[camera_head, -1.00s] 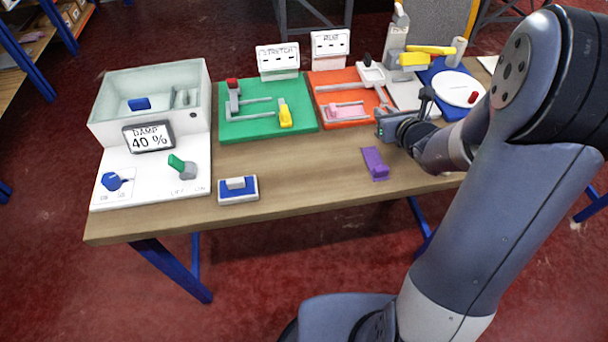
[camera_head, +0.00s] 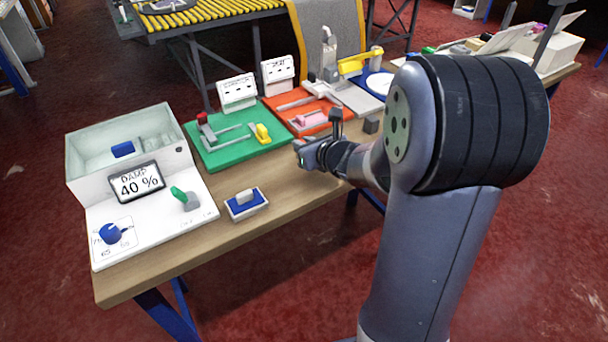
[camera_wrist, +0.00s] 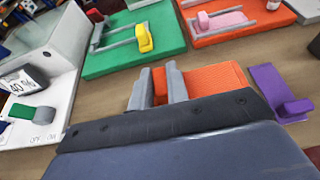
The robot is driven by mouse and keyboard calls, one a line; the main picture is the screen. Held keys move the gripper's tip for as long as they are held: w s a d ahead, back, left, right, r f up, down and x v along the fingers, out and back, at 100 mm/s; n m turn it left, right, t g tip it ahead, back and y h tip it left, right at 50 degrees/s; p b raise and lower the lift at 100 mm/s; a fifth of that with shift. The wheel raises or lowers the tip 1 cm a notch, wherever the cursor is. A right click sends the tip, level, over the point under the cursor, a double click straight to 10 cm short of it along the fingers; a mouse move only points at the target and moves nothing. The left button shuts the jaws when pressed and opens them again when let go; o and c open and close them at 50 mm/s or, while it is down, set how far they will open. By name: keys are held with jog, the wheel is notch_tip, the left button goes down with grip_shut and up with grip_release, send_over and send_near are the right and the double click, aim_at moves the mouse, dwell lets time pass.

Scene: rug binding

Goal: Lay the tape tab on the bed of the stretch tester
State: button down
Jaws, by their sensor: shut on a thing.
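My gripper (camera_wrist: 158,88) is shut on an orange tab (camera_wrist: 215,80). The tab's raised part sits between the grey fingers, and its flat, ridged part reaches out to the right. The tab is not clear in the head view, where my gripper (camera_head: 303,152) hangs in front of the testers. The stretch tester is the green base (camera_head: 222,158) with grey rails, a red knob (camera_head: 202,118) and a yellow piece (camera_head: 262,133) at its right. It also shows in the wrist view (camera_wrist: 108,66), beyond my gripper and apart from it.
Right of the green base is an orange-red tester (camera_head: 310,128) holding a pink piece (camera_head: 311,118). A purple tab (camera_wrist: 270,85) lies on the table to the right. A white damp box (camera_head: 85,186) reading 40 % and a blue-and-white block (camera_head: 246,205) stand left. Bare table lies in front of the testers.

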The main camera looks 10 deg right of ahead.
aim_at(305, 175)
notch_tip(305, 175, down, 7)
jog(key=shift+f+b, duration=0.2)
jog(key=shift+b, duration=0.5)
jog(key=shift+f, duration=0.15)
jog(key=c, duration=1.4)
grip_release()
